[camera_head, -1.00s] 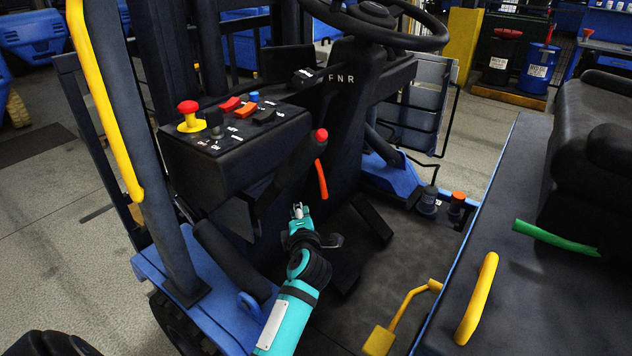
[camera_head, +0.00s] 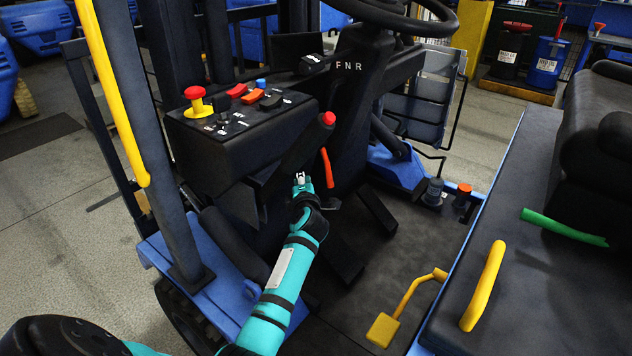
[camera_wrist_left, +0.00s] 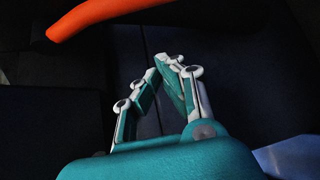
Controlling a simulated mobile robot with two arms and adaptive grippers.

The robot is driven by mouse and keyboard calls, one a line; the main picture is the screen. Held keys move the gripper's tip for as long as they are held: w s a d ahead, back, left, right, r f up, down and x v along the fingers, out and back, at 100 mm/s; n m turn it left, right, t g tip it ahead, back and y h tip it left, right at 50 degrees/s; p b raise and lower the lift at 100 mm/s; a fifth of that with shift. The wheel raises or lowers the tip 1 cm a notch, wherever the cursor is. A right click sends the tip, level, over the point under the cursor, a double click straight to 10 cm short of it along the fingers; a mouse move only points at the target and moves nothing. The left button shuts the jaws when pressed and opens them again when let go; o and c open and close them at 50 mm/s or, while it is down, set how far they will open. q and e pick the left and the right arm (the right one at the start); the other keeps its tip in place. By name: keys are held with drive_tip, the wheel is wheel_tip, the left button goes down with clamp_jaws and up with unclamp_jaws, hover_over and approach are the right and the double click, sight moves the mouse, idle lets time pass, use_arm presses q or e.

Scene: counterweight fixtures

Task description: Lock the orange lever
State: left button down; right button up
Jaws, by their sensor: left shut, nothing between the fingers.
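The orange lever (camera_head: 327,168) is a thin, slightly curved bar. It hangs below the red-tipped black handle (camera_head: 312,140), beside the steering column. It also shows in the left wrist view as an orange bar (camera_wrist_left: 98,15) along the upper left. My left gripper (camera_head: 300,177) is just left of and slightly below the lever in the head view, apart from it. In the left wrist view my left gripper (camera_wrist_left: 168,60) has its fingertips together with nothing between them. The lever's upper end is partly hard to make out against the dark handle. My right gripper is not in view.
The black control box (camera_head: 225,150) with a red mushroom button (camera_head: 194,93) stands above left. The steering wheel (camera_head: 400,12) is above. A yellow pedal lever (camera_head: 400,308) and yellow grab handle (camera_head: 484,286) are lower right. A green lever (camera_head: 563,229) is by the seat.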

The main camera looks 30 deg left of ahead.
sight(330, 173)
use_arm(q)
drive_tip(key=d, duration=0.1)
drive_tip(key=w+d, duration=0.1)
drive_tip(key=d, duration=0.1)
drive_tip(key=shift+w+d+r, duration=0.2)
drive_tip(key=shift+w+r, duration=0.15)
drive_tip(key=shift+r, duration=0.05)
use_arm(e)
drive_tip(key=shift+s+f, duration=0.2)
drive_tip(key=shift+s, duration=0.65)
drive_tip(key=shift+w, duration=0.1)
use_arm(q)
drive_tip(key=d+r+n+h+p, duration=0.1)
drive_tip(key=p, duration=0.5)
drive_tip(key=d+r+g+h+p, duration=0.1)
drive_tip(key=d+p, duration=0.1)
drive_tip(key=p, duration=0.4)
drive_tip(key=d+r+n+h+p, duration=0.1)
drive_tip(key=d+p, duration=0.1)
drive_tip(key=p, duration=0.4)
drive_tip(key=shift+s+n, duration=0.2)
drive_tip(key=shift+n, duration=0.1)
drive_tip(key=shift+d+r+p, duration=0.7)
drive_tip(key=shift+r+p, duration=0.1)
drive_tip(key=shift+p, duration=0.85)
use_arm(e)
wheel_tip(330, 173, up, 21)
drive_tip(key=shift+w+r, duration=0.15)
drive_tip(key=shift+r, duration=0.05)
